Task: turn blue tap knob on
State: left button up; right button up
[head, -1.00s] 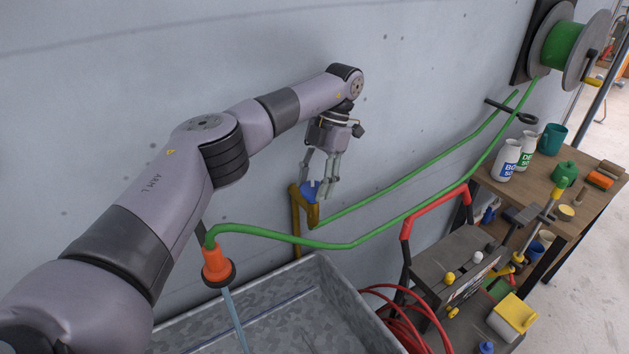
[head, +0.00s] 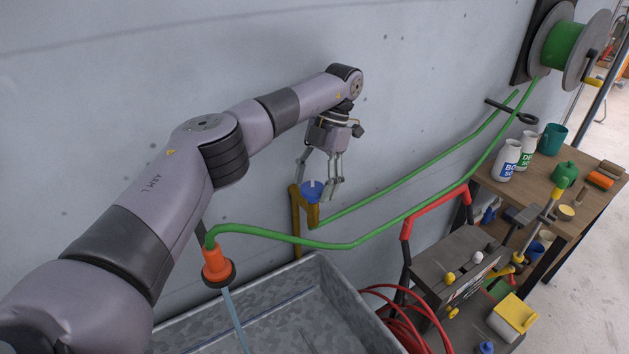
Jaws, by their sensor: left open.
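The blue tap knob (head: 312,190) sits on top of a brass tap (head: 297,225) on the grey wall, left of centre. My left gripper (head: 318,188) points down over the knob. Its fingers are open, one on each side of the knob, and look apart from it. A green hose (head: 400,180) runs from the tap toward the upper right. My right gripper is not in view.
A metal trough (head: 330,280) stands below the tap, with water from an orange nozzle (head: 217,264) falling into it. A red-handled cart (head: 440,265) and a wooden bench (head: 535,190) with bottles stand to the right. A green hose reel (head: 565,45) hangs upper right.

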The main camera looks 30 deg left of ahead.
aim_at(314, 186)
pick_arm(q)
jog(key=shift+r, duration=0.15)
notch_tip(314, 186, up, 10)
dwell(0.5)
jog(key=shift+f, duration=0.2)
